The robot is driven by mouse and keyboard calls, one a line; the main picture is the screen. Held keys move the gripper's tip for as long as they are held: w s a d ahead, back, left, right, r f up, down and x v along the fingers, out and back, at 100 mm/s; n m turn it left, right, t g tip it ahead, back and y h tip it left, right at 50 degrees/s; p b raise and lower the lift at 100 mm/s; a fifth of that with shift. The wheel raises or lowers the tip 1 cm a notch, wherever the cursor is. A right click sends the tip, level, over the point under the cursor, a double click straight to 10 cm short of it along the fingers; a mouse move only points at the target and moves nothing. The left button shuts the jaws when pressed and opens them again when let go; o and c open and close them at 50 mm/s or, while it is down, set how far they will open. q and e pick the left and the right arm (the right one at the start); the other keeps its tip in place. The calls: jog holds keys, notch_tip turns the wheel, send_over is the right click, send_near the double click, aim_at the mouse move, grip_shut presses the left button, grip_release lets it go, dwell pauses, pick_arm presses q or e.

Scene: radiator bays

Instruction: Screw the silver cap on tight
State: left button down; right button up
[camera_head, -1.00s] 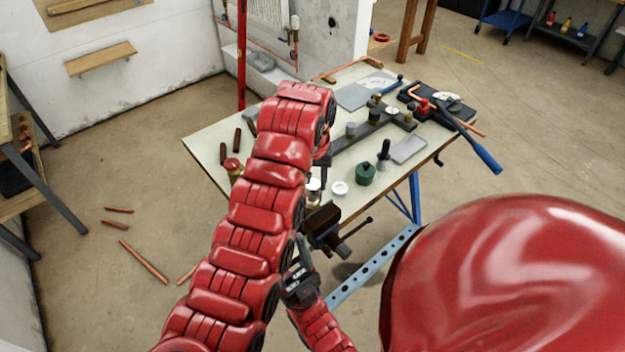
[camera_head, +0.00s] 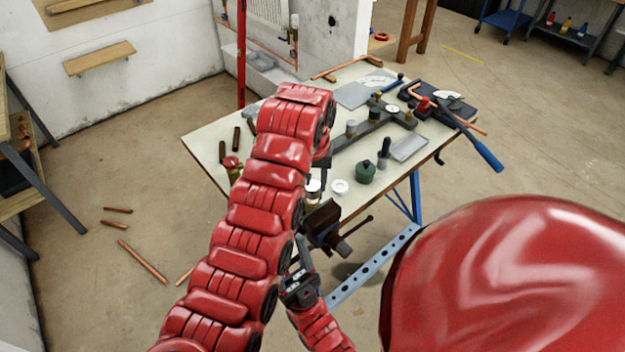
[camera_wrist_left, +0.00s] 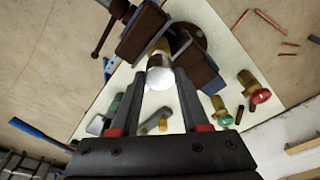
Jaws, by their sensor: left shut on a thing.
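The silver cap (camera_wrist_left: 159,79) is a bright, rounded piece at the end of a brass fitting (camera_wrist_left: 159,48). The fitting sits between the dark jaws of the bench vise (camera_wrist_left: 196,72). My left gripper (camera_wrist_left: 160,84) is shut on the cap, with one finger on each side of it. In the head view the vise (camera_head: 325,226) is at the table's front edge, and my left gripper (camera_head: 320,180) is partly hidden by my arm. The threads under the cap cannot be made out. My right gripper (camera_head: 302,262) is below the vise, away from the cap; its finger gap is unclear.
Valves with red (camera_wrist_left: 260,96) and green (camera_wrist_left: 245,77) tops stand near the fitting. Copper pipes (camera_head: 143,262) lie on the floor.

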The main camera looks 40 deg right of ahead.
pick_arm(q)
jog(key=shift+f, duration=0.5)
jog(key=shift+c, duration=1.6)
grip_release()
notch_tip(320, 180, up, 17)
jog(key=s+a+p, duration=0.1)
jog(key=s, duration=0.1)
jog(key=shift+a+r+p, duration=0.15)
jog(key=shift+a+p, duration=0.15)
jog(key=shift+p, duration=0.05)
